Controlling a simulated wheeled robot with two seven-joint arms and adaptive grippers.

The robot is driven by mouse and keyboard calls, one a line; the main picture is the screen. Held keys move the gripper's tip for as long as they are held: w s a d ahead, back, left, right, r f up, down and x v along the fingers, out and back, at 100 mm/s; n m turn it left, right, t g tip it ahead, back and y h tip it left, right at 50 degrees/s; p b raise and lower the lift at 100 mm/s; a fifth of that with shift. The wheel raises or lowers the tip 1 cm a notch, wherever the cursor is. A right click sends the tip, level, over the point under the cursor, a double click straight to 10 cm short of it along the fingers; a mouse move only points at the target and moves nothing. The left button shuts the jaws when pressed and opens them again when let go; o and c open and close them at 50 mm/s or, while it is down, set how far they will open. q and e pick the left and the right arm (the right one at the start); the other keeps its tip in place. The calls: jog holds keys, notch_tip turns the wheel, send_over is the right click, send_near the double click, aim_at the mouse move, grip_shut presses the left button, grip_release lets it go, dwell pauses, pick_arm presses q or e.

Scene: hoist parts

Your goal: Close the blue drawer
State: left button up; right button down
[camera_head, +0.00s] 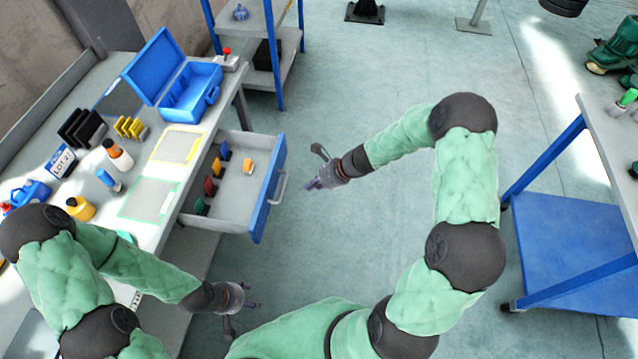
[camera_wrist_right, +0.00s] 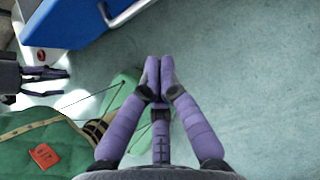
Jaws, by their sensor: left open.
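The blue drawer (camera_head: 270,187) is pulled out from under the workbench, with its blue front panel and grey handle (camera_head: 279,188) facing right. Its grey tray holds several small coloured pieces. Part of the blue front (camera_wrist_right: 66,20) and handle also shows in the right wrist view. My right gripper (camera_head: 313,185) is in front of the drawer, a little right of the handle and apart from it. Its purple fingertips (camera_wrist_right: 160,74) are together with nothing between them. My left gripper (camera_head: 252,304) is open and empty, below the drawer in the picture.
The workbench holds an open blue case (camera_head: 190,92), bottles (camera_head: 117,155), yellow and black clips and trays. A grey shelf with blue posts (camera_head: 272,55) stands behind it. A blue cart (camera_head: 565,235) is at the right. Floor right of the drawer is clear.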

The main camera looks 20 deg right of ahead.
pick_arm(q)
notch_tip(320, 180, down, 3)
jog(key=shift+r+b, duration=0.1)
jog(key=shift+b, duration=1.05)
pick_arm(e)
jog(key=w+a+f, duration=0.3)
jog(key=a, duration=0.2)
jog(key=shift+w+f, duration=0.2)
jog(key=shift+a, duration=0.1)
